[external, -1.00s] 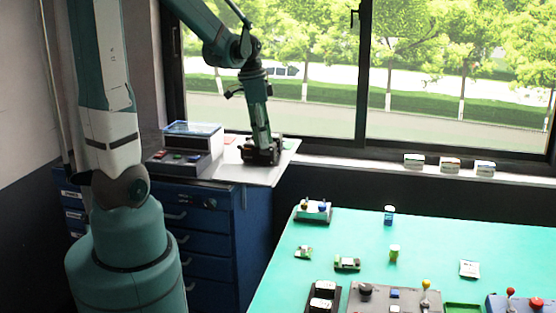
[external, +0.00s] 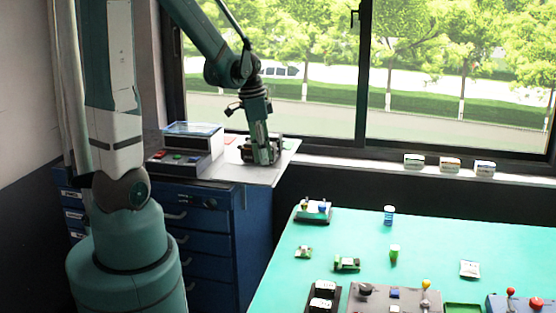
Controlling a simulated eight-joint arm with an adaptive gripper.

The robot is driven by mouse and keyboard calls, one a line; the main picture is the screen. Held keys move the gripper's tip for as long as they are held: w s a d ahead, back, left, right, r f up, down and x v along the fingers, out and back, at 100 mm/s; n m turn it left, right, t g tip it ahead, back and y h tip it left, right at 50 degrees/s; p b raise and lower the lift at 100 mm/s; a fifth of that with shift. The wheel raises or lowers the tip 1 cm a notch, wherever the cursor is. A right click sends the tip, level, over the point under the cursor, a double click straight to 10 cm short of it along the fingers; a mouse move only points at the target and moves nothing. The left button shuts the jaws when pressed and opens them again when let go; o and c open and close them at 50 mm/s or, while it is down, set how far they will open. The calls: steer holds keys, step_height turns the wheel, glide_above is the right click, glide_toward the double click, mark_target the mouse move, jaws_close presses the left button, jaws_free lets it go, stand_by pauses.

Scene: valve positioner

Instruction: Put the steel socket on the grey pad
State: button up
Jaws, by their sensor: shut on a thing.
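My gripper (external: 266,160) is low over the pale top plate (external: 222,176) of the blue cabinet, near its right end. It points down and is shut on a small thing. The fingers hide that thing, and I cannot make out its shape or colour. I cannot pick out the steel socket apart from the gripper. I cannot identify a grey pad for certain in this view.
A control box with a clear cover (external: 192,138) stands left of my gripper on the cabinet (external: 212,232). The green table (external: 440,240) at right holds several small parts and boxes. Three small boxes stand on the window sill (external: 350,166).

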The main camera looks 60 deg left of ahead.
steer(key=shift+f, duration=1.7)
steer(key=shift+f+b, duration=0.15)
steer(key=shift+b, duration=0.2)
steer(key=o, duration=0.9)
steer(key=shift+c, duration=0.2)
steer(key=shift+r, duration=0.2)
step_height(320, 180, up, 12)
steer(key=s+p, duration=0.1)
steer(key=shift+s+a+p, duration=0.3)
steer(key=shift+a+p, duration=0.05)
steer(key=shift+p, duration=0.05)
steer(key=shift+f, duration=0.1)
steer(key=s+d+r+n+t, duration=0.2)
steer(key=s+d+r, duration=0.1)
steer(key=d, duration=0.7)
steer(key=s+d+r+n+t, duration=0.2)
steer(key=s+d+r+t, duration=0.1)
steer(key=d, duration=0.8)
steer(key=shift+s+d+r+n+t+y, duration=0.3)
steer(key=shift+s+r+y, duration=0.1)
steer(key=shift+s+r, duration=0.15)
